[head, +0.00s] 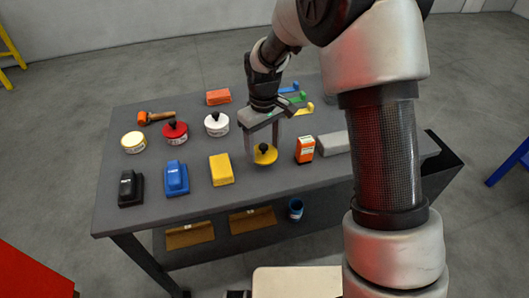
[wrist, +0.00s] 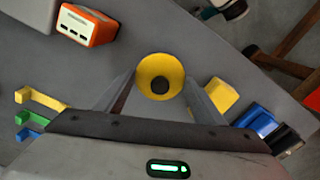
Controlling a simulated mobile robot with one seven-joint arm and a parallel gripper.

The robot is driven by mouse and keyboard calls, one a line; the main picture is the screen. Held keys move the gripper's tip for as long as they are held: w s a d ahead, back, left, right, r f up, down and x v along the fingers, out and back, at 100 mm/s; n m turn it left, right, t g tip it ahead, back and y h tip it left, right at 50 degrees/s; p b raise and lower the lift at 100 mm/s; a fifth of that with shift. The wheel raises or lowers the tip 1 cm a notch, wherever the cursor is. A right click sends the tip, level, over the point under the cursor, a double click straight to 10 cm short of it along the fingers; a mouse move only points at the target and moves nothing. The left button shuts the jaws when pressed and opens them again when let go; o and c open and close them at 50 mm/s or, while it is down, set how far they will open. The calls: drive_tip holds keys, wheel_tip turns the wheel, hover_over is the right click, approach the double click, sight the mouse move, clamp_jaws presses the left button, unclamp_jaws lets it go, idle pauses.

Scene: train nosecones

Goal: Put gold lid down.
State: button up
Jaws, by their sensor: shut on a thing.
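The gold lid (head: 266,158) is a round yellow disc with a black knob. It sits at the fingertips of my gripper (head: 264,147), over the front middle of the grey table (head: 205,203). In the wrist view the lid (wrist: 160,66) shows between the two fingers of my gripper (wrist: 160,80), with the knob in its middle. The gripper is shut on the lid, pointing down. I cannot tell whether the lid touches the tabletop. A round yellow-rimmed tin (head: 133,143) without a knob stands at the table's left.
A red-lidded tin (head: 174,133) and a white-lidded tin (head: 216,125) stand left of my gripper. A yellow block (head: 221,170) is close on the left, an orange box (head: 305,150) close on the right. Blue (head: 176,178) and black (head: 130,188) blocks stand farther left.

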sight(264, 155)
drive_tip(key=shift+f, duration=1.85)
drive_tip(key=shift+f, duration=0.1)
drive_tip(key=shift+f, duration=0.15)
drive_tip(key=o, duration=1.1)
drive_tip(key=shift+c, duration=0.2)
drive_tip(key=shift+r, duration=0.2)
